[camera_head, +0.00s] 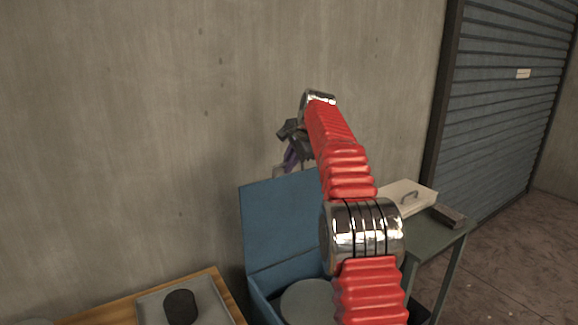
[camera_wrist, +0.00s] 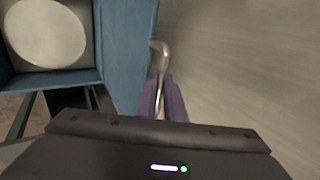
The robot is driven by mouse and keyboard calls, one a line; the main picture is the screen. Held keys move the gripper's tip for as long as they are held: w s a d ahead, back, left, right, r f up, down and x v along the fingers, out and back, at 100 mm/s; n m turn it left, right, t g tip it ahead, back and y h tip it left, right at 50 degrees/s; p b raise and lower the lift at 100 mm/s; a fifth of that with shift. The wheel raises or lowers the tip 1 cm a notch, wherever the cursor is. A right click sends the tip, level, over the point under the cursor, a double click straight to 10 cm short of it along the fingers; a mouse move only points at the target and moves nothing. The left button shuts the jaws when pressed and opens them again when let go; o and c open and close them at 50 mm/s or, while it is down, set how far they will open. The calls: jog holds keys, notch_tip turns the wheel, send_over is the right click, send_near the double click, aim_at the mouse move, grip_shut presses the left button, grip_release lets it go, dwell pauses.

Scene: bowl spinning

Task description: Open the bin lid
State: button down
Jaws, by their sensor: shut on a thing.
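The blue bin (camera_head: 262,300) stands by the wall with its blue lid (camera_head: 285,220) raised nearly upright. In the wrist view the lid (camera_wrist: 130,50) is seen along its edge, left of centre. A silvery metal handle (camera_wrist: 160,62) sits at that edge. My gripper (camera_head: 289,158) is above the lid's top edge in the head view. In the wrist view its purple fingers (camera_wrist: 163,100) are shut on the handle. The far end of the handle is seen, but the grip itself is partly hidden by the fingers. My red arm hides the right part of the bin and lid.
A pale round object (camera_head: 308,298) lies inside the bin. A wooden table with a grey tray (camera_head: 215,303) and a dark cylinder (camera_head: 181,306) is at left. A green-grey table (camera_head: 440,240) at right holds a pale box with a handle (camera_head: 408,197) and a dark block (camera_head: 447,215). The wall is close behind.

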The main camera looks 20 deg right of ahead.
jog(key=shift+f, duration=0.45)
jog(key=c, duration=1.8)
grip_release()
jog(key=shift+c, duration=0.2)
jog(key=shift+s, duration=0.1)
jog(key=v, duration=1.4)
jog(key=shift+r, duration=0.4)
